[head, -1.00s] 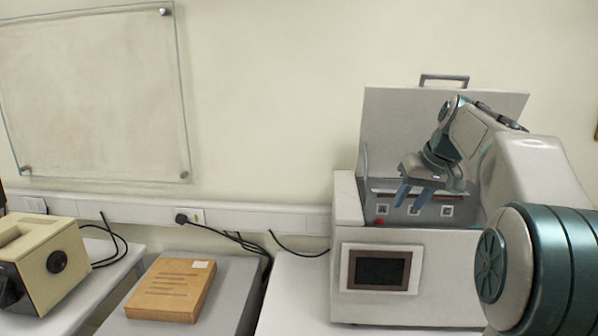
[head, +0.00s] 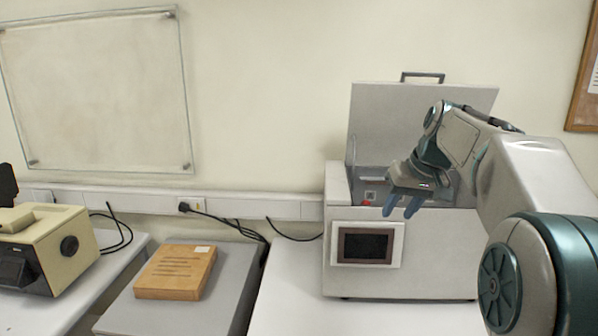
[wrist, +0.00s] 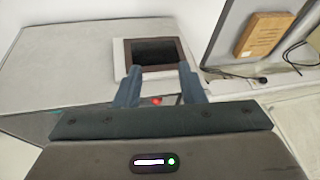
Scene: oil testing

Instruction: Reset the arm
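My gripper (head: 402,206) is in front of the open white testing machine (head: 455,262), at the height of the machine's top edge. Its two blue fingers point down and are apart, with nothing between them. In the wrist view my gripper (wrist: 160,82) shows the same two spread fingers, with the machine's dark screen (wrist: 158,51) beyond them. A small red button (wrist: 157,101) shows between the fingers. My arm reaches in from the right and hides part of the machine's inside.
The machine's lid (head: 420,125) stands raised at the back. A wooden block (head: 176,272) lies on a grey slab to the left, with a beige device (head: 45,245) further left. Black cables (head: 235,238) run along the wall. The white table between slab and machine is clear.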

